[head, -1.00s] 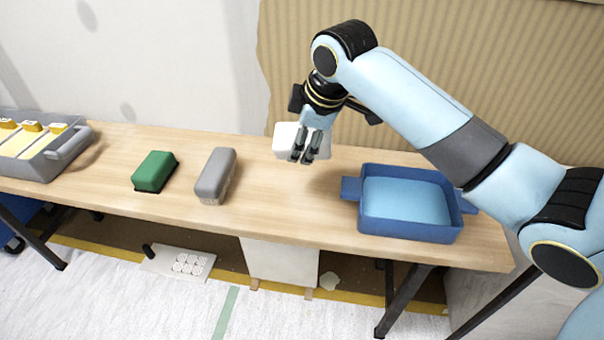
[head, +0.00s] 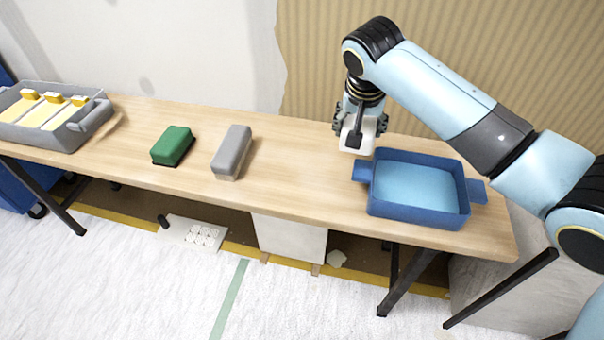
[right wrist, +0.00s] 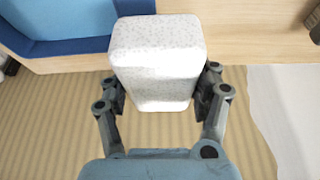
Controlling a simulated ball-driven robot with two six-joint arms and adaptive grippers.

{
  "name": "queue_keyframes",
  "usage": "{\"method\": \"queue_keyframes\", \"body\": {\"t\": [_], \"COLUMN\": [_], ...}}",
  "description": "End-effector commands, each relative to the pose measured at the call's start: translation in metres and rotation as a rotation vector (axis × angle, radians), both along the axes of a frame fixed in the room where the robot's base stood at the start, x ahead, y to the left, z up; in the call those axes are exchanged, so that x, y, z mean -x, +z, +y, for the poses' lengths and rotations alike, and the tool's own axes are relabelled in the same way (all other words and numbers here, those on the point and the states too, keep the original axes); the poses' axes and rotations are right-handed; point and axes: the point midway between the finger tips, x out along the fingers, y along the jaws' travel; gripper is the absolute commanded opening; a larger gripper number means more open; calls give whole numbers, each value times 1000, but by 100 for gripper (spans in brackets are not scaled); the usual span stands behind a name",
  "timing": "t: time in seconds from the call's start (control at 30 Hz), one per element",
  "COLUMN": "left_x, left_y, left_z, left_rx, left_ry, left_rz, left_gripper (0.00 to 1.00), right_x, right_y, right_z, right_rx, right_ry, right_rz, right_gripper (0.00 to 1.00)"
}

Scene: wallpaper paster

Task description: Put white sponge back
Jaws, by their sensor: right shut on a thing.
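The white sponge (head: 353,147) is a pale speckled block, held in my right gripper (head: 360,130) near the back edge of the table, just left of the blue tray. In the right wrist view the sponge (right wrist: 157,62) sits between both fingers of my right gripper (right wrist: 160,95), which are shut on its sides. In the head view the gripper hides part of the sponge, and I cannot tell whether it touches the tabletop. My left gripper is not in view.
A blue tray (head: 418,212) with light blue inside stands at the table's right end. A grey block (head: 232,152) and a green block (head: 172,146) sit mid-table. A grey tray with yellow-handled tools (head: 88,122) is at the far left. The wooden table (head: 290,190) is clear between the grey block and blue tray.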

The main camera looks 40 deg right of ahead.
Motion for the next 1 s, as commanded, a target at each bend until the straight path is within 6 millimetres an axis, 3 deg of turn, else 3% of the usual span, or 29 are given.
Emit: {"method": "queue_keyframes", "body": {"t": [0.23, 0.67, 0.8, 1.0], "left_x": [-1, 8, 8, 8], "left_y": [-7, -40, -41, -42], "left_z": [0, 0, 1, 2], "left_rx": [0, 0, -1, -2], "left_ry": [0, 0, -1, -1], "left_rz": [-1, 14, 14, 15], "left_gripper": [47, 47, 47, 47], "right_x": [-10, -61, -61, -61], "right_y": [-14, -73, -94, -105], "right_z": [17, 101, 100, 100], "right_rx": [-5, -4, 2, 0], "right_ry": [2, 4, 4, 3], "right_rz": [-1, 2, 4, 0], "right_gripper": [29, 29, 29, 29]}}
